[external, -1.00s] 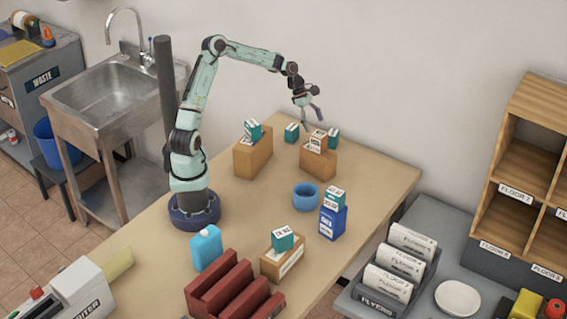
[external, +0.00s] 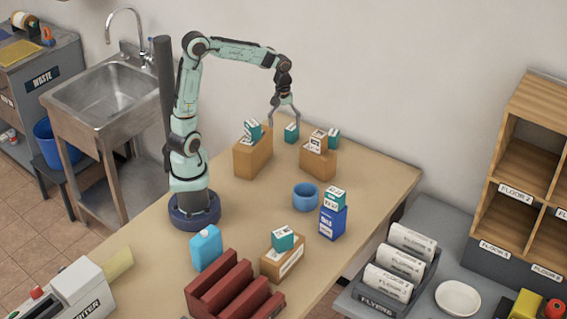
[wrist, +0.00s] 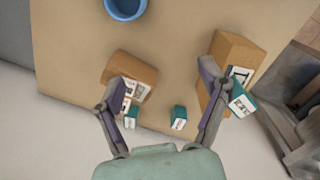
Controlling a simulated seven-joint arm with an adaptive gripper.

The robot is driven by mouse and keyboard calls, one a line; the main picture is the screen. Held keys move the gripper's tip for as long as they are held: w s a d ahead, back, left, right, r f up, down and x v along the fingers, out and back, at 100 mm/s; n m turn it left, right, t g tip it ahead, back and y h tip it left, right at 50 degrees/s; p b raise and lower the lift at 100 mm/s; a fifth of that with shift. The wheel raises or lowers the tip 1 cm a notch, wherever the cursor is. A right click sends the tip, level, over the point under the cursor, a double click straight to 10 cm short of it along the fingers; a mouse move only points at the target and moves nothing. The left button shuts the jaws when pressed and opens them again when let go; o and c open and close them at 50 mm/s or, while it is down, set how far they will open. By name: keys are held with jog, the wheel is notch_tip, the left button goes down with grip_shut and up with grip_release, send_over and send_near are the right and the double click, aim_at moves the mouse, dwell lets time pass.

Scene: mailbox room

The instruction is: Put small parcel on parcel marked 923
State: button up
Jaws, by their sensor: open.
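My gripper (external: 285,122) is open and empty, pointing down above a small teal parcel (external: 291,133) standing on the table between two brown parcels. In the wrist view this teal parcel (wrist: 179,118) lies between my fingers (wrist: 162,78), nearer the palm side. The left brown parcel (external: 253,158) carries a teal parcel (external: 252,130) on top. A blue parcel (external: 333,223) and a front brown parcel (external: 272,266) carry teal parcels too. I cannot read which is marked 923.
A blue bowl-like ring (external: 306,197) stands mid-table, and also shows in the wrist view (wrist: 125,8). The wall is close behind the back parcels. Table is clear at the right.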

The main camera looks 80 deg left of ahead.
jog(key=s+d+m+y, duration=0.1)
jog(key=s+d+m, duration=0.2)
jog(key=s+m, duration=0.4)
jog(key=s+d+m, duration=0.3)
jog(key=s+m, duration=0.5)
jog(key=s, duration=0.2)
jog(key=shift+s+r+g+y, duration=0.15)
jog(key=shift+s+g+y, duration=0.15)
jog(key=shift+y, duration=0.1)
